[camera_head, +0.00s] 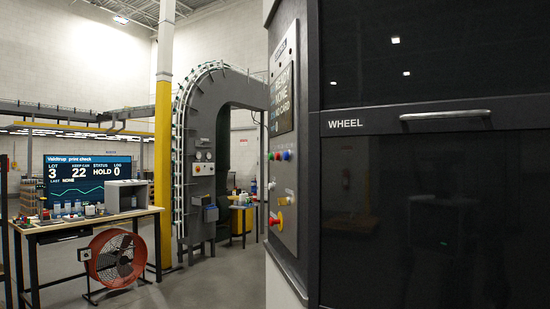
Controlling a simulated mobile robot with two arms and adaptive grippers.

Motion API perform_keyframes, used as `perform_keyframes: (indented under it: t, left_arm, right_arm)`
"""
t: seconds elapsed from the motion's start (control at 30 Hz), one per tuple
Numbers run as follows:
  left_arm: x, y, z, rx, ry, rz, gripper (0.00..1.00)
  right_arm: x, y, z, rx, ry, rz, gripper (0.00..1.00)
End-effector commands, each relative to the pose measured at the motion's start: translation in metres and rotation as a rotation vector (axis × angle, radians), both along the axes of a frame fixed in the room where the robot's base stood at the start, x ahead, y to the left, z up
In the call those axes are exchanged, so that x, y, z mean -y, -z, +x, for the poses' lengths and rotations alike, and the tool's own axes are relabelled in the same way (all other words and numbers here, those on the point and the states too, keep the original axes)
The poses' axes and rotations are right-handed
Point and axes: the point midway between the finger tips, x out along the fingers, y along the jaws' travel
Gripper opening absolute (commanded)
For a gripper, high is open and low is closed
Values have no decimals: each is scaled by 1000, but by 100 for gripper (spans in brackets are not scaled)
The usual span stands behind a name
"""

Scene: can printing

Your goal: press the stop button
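A grey control panel (285,185) is on the side of a large dark machine at the middle right, seen at a steep angle. Lower down, a larger red button on a yellow base (279,221) sticks out toward the left. Any labels by the buttons are too small to read, so I cannot tell which one is marked stop. Neither of my grippers is in view.
The dark machine door marked WHEEL (430,210), with a bar handle (445,115), fills the right. A workbench (60,228) with a monitor (85,172) and a red fan (115,258) stand at left. Bare floor (205,285) lies between.

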Motion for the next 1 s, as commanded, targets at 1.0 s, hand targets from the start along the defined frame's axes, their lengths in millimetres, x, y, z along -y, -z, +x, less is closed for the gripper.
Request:
perform_keyframes:
  t: [1.0]
  left_arm:
    - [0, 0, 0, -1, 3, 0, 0]
  right_arm:
    - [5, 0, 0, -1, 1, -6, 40]
